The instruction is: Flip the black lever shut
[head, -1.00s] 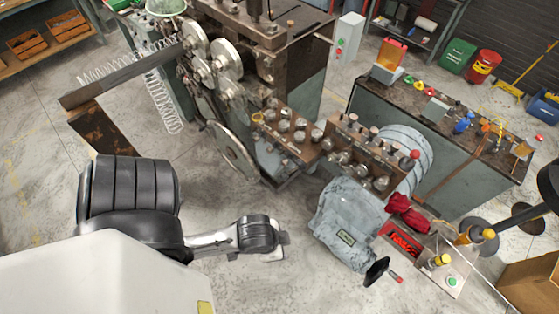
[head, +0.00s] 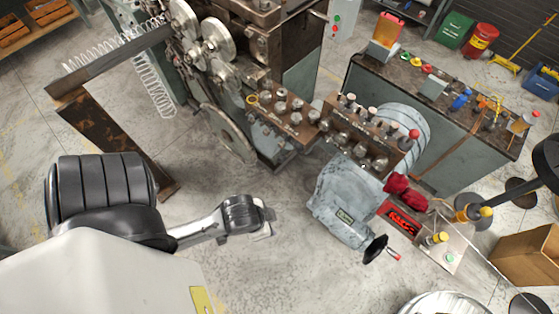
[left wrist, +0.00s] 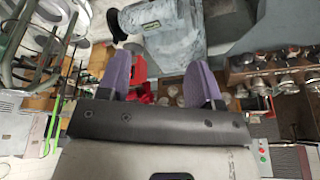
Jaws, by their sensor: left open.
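A black, cone-shaped handle (head: 376,249) with a short red-tipped rod sticks out at the front of the grey motor housing (head: 343,200); I cannot tell for sure that it is the black lever. My left gripper (head: 266,220) is left of the housing in the head view, apart from it. In the left wrist view, its two purple fingers (left wrist: 160,85) are spread with nothing between them. The housing (left wrist: 160,28) is beyond the fingers there, with a dark part (left wrist: 117,24) at its left that may be the same handle. My right gripper is not visible.
The spring coiler (head: 270,40) with its rollers stands behind. A red cloth-like item (head: 405,192) and a red display (head: 401,221) sit right of the housing. A workbench (head: 440,120) runs at the back right. Bare floor lies around my left gripper.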

